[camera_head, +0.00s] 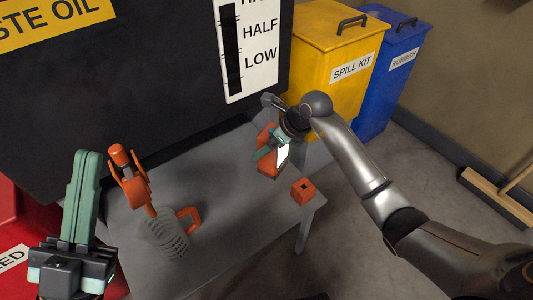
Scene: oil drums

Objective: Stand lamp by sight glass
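The lamp (268,165) is an orange block with a bright white face, at the right end of the grey table, below the sight glass (249,50). The sight glass is a dark strip on a white panel marked HALF and LOW, on the dark tank. My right gripper (270,147) has its teal fingers across the upper part of the lamp and appears shut on it. The gripper hides part of the lamp; whether its base touches the table is unclear. My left gripper (83,160) stands at the lower left, its green fingers together and empty.
Yellow (325,55) and blue (392,80) bins stand beyond. A red container (18,215) is at left.

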